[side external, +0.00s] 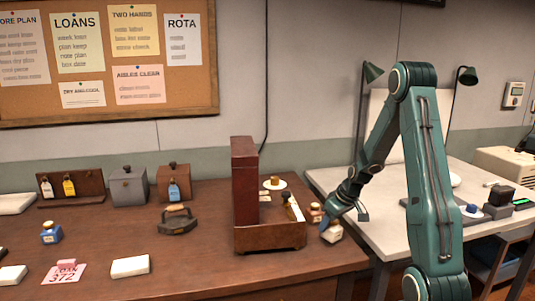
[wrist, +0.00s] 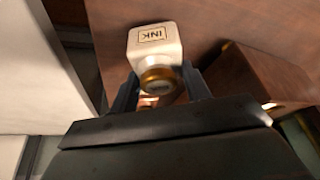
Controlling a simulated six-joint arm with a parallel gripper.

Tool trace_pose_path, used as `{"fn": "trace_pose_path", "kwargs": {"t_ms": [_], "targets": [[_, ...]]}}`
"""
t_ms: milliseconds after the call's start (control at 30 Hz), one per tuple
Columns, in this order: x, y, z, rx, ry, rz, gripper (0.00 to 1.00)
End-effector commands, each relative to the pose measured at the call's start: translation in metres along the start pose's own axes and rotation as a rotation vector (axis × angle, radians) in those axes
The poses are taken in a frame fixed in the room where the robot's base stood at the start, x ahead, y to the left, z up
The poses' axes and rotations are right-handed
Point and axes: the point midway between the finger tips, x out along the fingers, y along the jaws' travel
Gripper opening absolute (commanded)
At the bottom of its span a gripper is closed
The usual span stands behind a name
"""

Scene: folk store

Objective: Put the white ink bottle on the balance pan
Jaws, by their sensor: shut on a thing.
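The white ink bottle (wrist: 155,42) has a gold cap and an INK label. My gripper (wrist: 158,88) is shut on it, with one finger on each side of the cap end. In the side view the bottle (side external: 331,235) is at the brown table's right edge, just right of the wooden box; I cannot tell whether it touches the table.
A dark block (side external: 501,196) stands on the right table.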

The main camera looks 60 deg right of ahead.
Motion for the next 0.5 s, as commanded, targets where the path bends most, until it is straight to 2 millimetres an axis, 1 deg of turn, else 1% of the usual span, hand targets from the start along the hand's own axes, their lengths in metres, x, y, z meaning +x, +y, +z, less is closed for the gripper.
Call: {"fn": "trace_pose_path", "kwargs": {"t_ms": [33, 133, 500], "targets": [[0.0049, -0.0001, 0.0022, 0.001, -0.001, -0.001, 0.16], [0.0094, 0.0002, 0.004, 0.0, 0.0, 0.0, 0.16], [0.0114, 0.0004, 0.0046, 0.0, 0.001, 0.001, 0.16]]}}
